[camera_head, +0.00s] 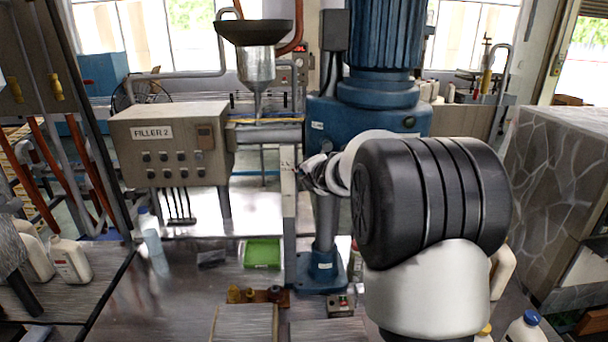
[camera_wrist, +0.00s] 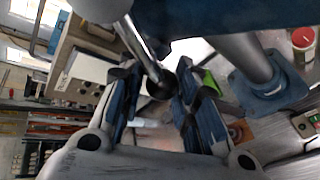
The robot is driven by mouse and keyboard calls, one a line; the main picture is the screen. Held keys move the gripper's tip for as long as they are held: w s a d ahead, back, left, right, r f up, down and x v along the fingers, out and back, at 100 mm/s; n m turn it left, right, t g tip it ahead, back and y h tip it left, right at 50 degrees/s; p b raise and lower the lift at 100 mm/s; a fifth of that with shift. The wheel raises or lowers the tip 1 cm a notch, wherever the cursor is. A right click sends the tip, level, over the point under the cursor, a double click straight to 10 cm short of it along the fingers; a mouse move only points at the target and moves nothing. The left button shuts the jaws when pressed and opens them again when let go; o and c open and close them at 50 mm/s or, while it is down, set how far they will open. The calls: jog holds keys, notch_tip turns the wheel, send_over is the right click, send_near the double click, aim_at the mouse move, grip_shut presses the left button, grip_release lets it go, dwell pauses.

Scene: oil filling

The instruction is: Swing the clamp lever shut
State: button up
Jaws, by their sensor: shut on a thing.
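The clamp lever is a bright metal rod (camera_wrist: 140,47) with a dark ball knob (camera_wrist: 161,85) in the wrist view. It runs down from the top of the picture, and its knob is between the two blue-and-black fingers of my gripper (camera_wrist: 157,90). My gripper is shut on the lever at the knob, one finger on each side. In the head view my gripper (camera_head: 317,172) is beside the blue filling machine (camera_head: 345,117), in front of its column. My own wrist covers much of that area, and I cannot make out the lever there.
The grey FILLER 2 control box (camera_head: 180,172) stands left of the machine, with a funnel hopper (camera_head: 256,66) behind it. A green tray (camera_head: 262,253) lies on the bench left of the blue column foot (camera_head: 320,272). White bottles (camera_head: 70,260) stand at the left.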

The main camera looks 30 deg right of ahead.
jog(key=shift+d, duration=0.25)
jog(key=o, duration=0.8)
jog(key=v, duration=1.2)
jog(key=shift+s+a, duration=0.1)
